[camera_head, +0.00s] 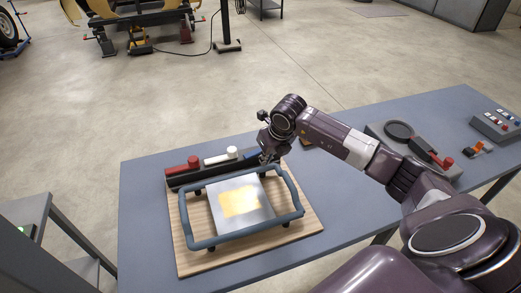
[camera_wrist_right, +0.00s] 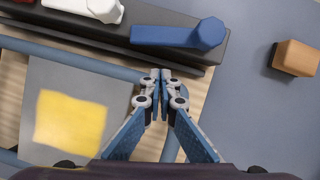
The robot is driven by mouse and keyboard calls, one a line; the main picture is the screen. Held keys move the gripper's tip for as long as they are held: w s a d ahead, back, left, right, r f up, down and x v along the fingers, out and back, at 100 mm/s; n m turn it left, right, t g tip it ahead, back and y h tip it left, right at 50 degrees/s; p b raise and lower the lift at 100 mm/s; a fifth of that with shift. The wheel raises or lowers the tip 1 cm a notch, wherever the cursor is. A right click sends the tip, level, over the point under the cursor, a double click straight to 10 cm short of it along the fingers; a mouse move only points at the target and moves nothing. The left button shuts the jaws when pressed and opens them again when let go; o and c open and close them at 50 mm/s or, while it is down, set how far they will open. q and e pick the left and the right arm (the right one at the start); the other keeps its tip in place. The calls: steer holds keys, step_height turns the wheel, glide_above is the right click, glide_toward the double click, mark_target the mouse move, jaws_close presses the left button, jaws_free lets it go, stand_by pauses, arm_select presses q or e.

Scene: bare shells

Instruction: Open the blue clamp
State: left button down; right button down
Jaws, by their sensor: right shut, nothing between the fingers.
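The blue clamp (camera_wrist_right: 178,35) is a blue lever with a rounded faceted end. It lies along a dark bar (camera_wrist_right: 60,22) at the top of the right wrist view. In the head view the blue clamp (camera_head: 248,153) is partly hidden by my right gripper. My right gripper (camera_head: 267,158) is at the right end of the bar. In the right wrist view its fingertips (camera_wrist_right: 160,74) are together and empty, just below the clamp in the picture. I cannot tell whether they touch it. My left gripper is not in view.
A red clamp (camera_head: 192,162) and a white clamp (camera_head: 222,157) sit left along the bar. A blue-grey tubular frame (camera_head: 247,232) surrounds a metal plate with a yellow patch on the wooden board (camera_head: 190,263). An orange-brown block (camera_wrist_right: 296,58) lies to the right on the table.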

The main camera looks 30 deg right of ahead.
mark_target(255, 155)
steer(key=shift+w+r, duration=0.15)
steer(key=shift+w, duration=0.55)
steer(key=shift+w+p, duration=0.4)
steer(key=shift+w, duration=0.35)
steer(key=shift+w+a+f+b, duration=0.15)
steer(key=shift+w+f+b, duration=0.25)
steer(key=shift+b, duration=0.8)
steer(key=shift+w+a+r+b, duration=0.2)
steer(key=shift+w+b, duration=0.1)
steer(key=shift+b, duration=0.05)
